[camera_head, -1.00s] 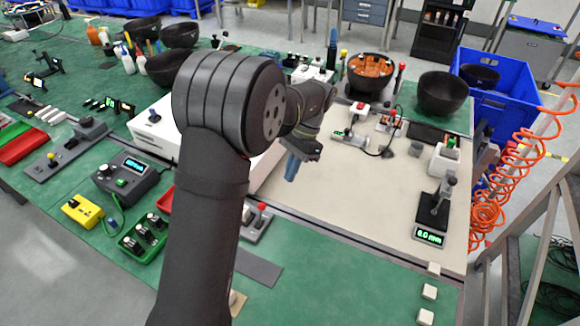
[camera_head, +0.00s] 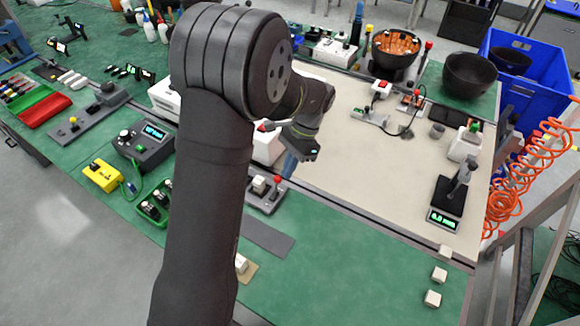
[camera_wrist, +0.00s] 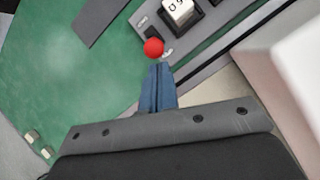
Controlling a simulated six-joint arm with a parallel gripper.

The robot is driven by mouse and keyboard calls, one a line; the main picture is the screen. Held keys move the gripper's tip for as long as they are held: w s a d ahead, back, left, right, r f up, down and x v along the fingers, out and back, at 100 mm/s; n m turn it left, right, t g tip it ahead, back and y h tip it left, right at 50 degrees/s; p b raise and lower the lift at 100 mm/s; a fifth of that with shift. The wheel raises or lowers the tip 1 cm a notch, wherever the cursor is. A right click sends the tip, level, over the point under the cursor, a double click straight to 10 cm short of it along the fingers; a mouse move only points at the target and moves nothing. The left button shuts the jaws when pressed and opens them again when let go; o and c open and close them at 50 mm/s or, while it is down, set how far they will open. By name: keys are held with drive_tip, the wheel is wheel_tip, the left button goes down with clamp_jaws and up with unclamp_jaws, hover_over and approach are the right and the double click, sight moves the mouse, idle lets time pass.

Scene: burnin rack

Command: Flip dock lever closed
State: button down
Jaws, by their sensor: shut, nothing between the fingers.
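The grey dock (camera_head: 268,200) sits on the green bench left of my gripper, with a white block (camera_head: 259,184) in its socket. Its lever ends in a red ball knob (camera_head: 278,180). In the wrist view the red knob (camera_wrist: 153,47) is just beyond my fingertips, with the white block (camera_wrist: 180,12), marked with dark characters, behind it. My gripper (camera_wrist: 160,66) has blue fingers pressed together and empty; they also show in the head view (camera_head: 290,165). The fingertips look very close to the knob; whether they touch it I cannot tell. The knob hides most of the lever.
A pale box (camera_wrist: 295,60) stands close on the right in the wrist view. A dark grey mat (camera_head: 267,238) lies in front of the dock. The beige work surface (camera_head: 350,175) is to the right. Small white blocks (camera_head: 439,274) lie at the front right.

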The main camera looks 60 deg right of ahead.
drive_tip(key=shift+a, duration=0.1)
drive_tip(key=shift+a+r+h, duration=0.15)
drive_tip(key=shift+h, duration=0.15)
drive_tip(key=shift+a+r+h, duration=0.15)
drive_tip(key=shift+a+h, duration=0.1)
drive_tip(key=shift+h, duration=0.15)
drive_tip(key=shift+a+r+h, duration=0.25)
drive_tip(key=shift+a+h, duration=0.25)
drive_tip(key=shift+h, duration=0.15)
drive_tip(key=shift+a+r+h, duration=0.25)
drive_tip(key=shift+a+h, duration=0.25)
drive_tip(key=shift+h, duration=0.15)
drive_tip(key=shift+a+r+h, duration=0.1)
drive_tip(key=shift+a+h, duration=0.75)
drive_tip(key=shift+h, duration=0.25)
drive_tip(key=shift+d, duration=0.1)
drive_tip(key=shift+r, duration=0.1)
drive_tip(key=shift+r, duration=0.7)
